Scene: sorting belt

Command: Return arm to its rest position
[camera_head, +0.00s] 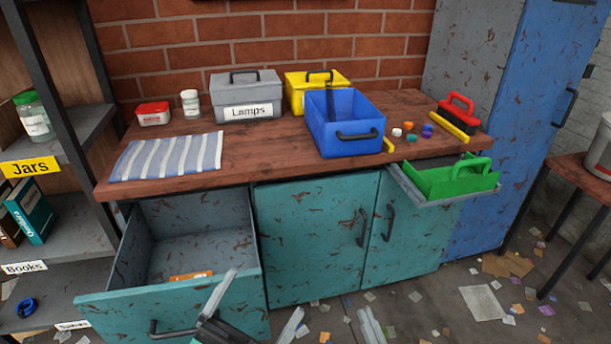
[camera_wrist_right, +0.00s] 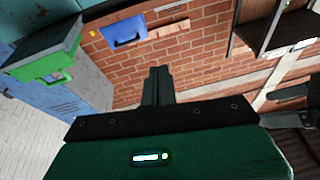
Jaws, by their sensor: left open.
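My left gripper (camera_head: 264,294) is at the bottom of the head view. Its two grey fingers are spread apart, with nothing seen between them, in front of the teal cabinet and by the open left drawer (camera_head: 130,313). My right gripper (camera_head: 368,313) shows only its fingertips at the bottom edge, right of the left one. In the right wrist view its fingers (camera_wrist_right: 157,72) are together, with nothing seen held between them. Most of both arms is out of the head view.
The wooden worktop (camera_head: 270,160) holds a blue bin (camera_head: 345,144), a grey Lamps box (camera_head: 245,98), a yellow box (camera_head: 296,98) and a striped cloth (camera_head: 168,156). A green tray (camera_head: 448,183) sits in the open right drawer. Shelves (camera_head: 70,238) stand left. Scraps litter the floor.

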